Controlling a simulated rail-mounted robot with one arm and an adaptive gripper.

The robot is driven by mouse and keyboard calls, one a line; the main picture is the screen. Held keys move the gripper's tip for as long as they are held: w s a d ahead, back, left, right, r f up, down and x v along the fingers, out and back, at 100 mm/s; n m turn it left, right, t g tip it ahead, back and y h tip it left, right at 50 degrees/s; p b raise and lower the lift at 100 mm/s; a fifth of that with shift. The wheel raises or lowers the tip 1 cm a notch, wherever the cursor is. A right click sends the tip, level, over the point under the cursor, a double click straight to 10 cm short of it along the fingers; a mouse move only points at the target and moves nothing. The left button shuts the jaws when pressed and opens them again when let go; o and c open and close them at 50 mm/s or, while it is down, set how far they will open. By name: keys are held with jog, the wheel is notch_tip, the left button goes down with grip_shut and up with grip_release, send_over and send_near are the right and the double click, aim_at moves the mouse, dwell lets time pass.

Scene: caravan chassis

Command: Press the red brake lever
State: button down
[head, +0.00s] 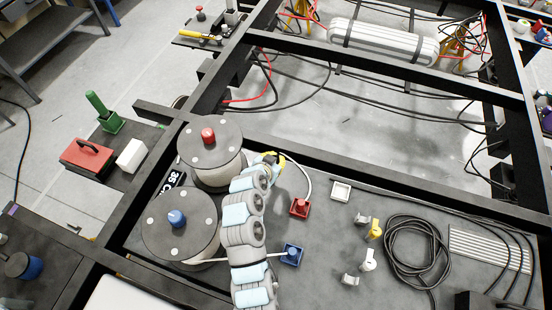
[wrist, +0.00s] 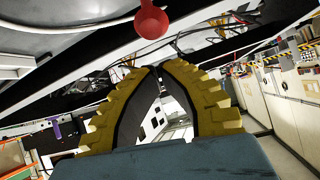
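No red part can be told for certain as the brake lever. A small red-topped upright part (head: 200,14) stands on a dark plate at the upper left of the head view, far from my gripper. A red knob (head: 207,135) tops the rear cable drum (head: 225,172). My gripper (head: 277,166) is just right of that drum, its yellow fingers partly hidden by my arm. In the wrist view, the fingertips of my gripper (wrist: 160,68) meet, with nothing seen held. A rounded red part (wrist: 151,20) shows above and apart from them; I cannot tell which it is.
A second drum with a blue knob (head: 177,218) stands in front. A red box (head: 300,207) and a blue box (head: 291,254) have white cables. Black chassis beams (head: 420,190) cross the scene. A coiled black cable (head: 415,250) lies at right.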

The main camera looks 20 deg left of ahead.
jog(key=shift+w+r, duration=1.15)
jog(key=shift+w, duration=0.6)
jog(key=v, duration=1)
jog(key=shift+d, duration=0.25)
